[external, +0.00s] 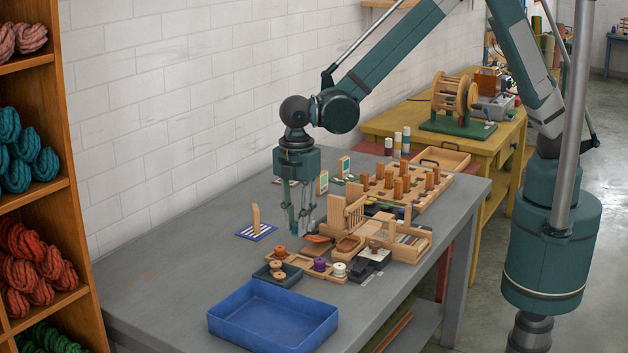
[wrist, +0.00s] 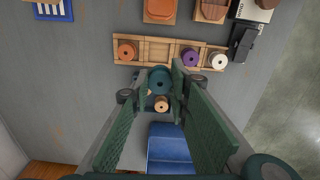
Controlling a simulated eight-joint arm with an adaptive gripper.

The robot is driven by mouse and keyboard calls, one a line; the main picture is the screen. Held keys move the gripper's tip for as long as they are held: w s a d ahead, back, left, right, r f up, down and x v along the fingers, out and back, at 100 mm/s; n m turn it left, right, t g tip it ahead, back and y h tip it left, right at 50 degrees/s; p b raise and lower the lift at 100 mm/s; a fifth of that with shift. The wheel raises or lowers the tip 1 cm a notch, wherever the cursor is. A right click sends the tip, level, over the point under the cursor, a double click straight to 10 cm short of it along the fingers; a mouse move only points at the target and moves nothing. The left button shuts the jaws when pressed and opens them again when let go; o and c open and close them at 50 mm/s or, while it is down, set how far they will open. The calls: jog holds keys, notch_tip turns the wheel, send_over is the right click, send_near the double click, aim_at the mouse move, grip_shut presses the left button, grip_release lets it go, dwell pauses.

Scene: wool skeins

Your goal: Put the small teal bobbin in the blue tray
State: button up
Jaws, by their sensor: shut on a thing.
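The small teal bobbin (wrist: 160,79) sits between the fingertips of my gripper (wrist: 162,84) in the wrist view. My gripper is shut on it. In the external view my gripper (external: 302,220) points down above the table, behind the bobbin rack, and I cannot make out the bobbin clearly against the teal fingers. The blue tray (external: 273,334) lies at the table's front, nearer the camera than my gripper, and looks empty. It also shows partly between the fingers in the wrist view (wrist: 168,150).
A wooden rack (external: 303,267) holds orange, purple and white bobbins. A small dark tray (external: 291,283) with bobbins stands between the rack and the blue tray. A wooden loom-like frame (external: 345,215) and pegged board (external: 435,195) crowd the right.

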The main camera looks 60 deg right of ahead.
jog(key=s+a+m, duration=0.1)
jog(key=s+a, duration=0.4)
jog(key=a, duration=0.4)
jog(key=s+a+m, duration=0.1)
jog(key=s+a, duration=0.4)
jog(key=a, duration=0.5)
jog(key=s+a+m, duration=0.1)
jog(key=s+a, duration=0.4)
jog(key=a, duration=0.4)
jog(key=shift+s+a+m+p, duration=0.2)
jog(key=shift+s+m+p, duration=0.1)
jog(key=shift+m+p, duration=0.1)
jog(key=shift+f, duration=0.1)
send_over(289, 336)
jog(key=shift+a+f+b, duration=0.1)
jog(key=shift+f+b, duration=0.2)
jog(key=shift+f, duration=2.7)
jog(key=shift+f, duration=1.85)
jog(key=shift+f+b, duration=0.2)
jog(key=shift+b, duration=0.15)
jog(key=o, duration=0.7)
jog(key=shift+r, duration=0.15)
